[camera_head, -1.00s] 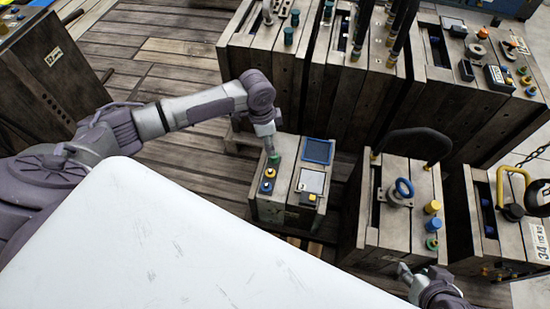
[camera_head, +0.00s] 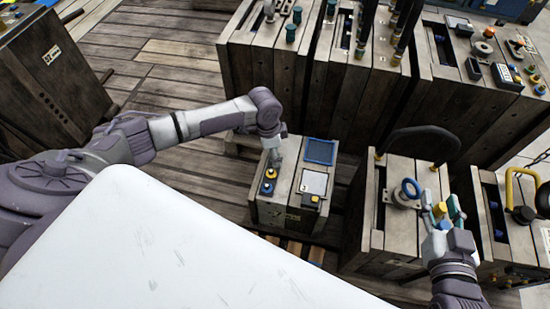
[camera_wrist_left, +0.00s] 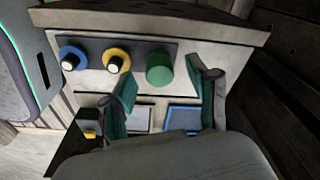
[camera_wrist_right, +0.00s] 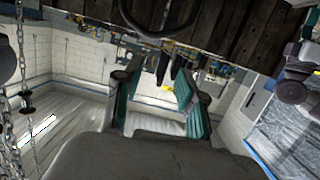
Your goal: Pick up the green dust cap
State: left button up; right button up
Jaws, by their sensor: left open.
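The green dust cap (camera_wrist_left: 159,68) is a short green cylinder on the top plate of a small wooden box (camera_head: 300,215). In the left wrist view it stands at the end of a row, beside a yellow knob and a blue knob. In the head view my left gripper hides it. My left gripper (camera_head: 275,156) is open above the box; in its wrist view the fingers (camera_wrist_left: 167,86) show below and to both sides of the cap, with the cap nearer the right finger. My right gripper (camera_head: 440,208) is open and empty, over the box with the blue ring.
The yellow knob (camera_head: 270,173) and blue knob (camera_head: 266,187) are close to the left gripper. A blue-framed panel (camera_head: 320,151) lies to their right. Taller wooden boxes (camera_head: 265,85) stand behind. A blue ring (camera_head: 411,188) and black hose arch (camera_head: 420,132) rise near the right gripper.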

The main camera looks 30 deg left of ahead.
pick_arm(q)
jog(key=shift+f, duration=0.4)
pick_arm(e)
jog(key=shift+w+a+r+t, duration=0.1)
jog(key=shift+r+t, duration=0.15)
jog(key=shift+r, duration=0.15)
jog(key=shift+w+a+r+t, duration=0.1)
jog(key=shift+r+t, duration=0.15)
jog(key=shift+r, duration=0.1)
pick_arm(q)
jog(key=shift+c, duration=0.2)
jog(key=c, duration=0.8)
jog(key=shift+r, duration=0.15)
jog(key=shift+c, duration=0.2)
pick_arm(e)
jog(key=shift+f, duration=0.1)
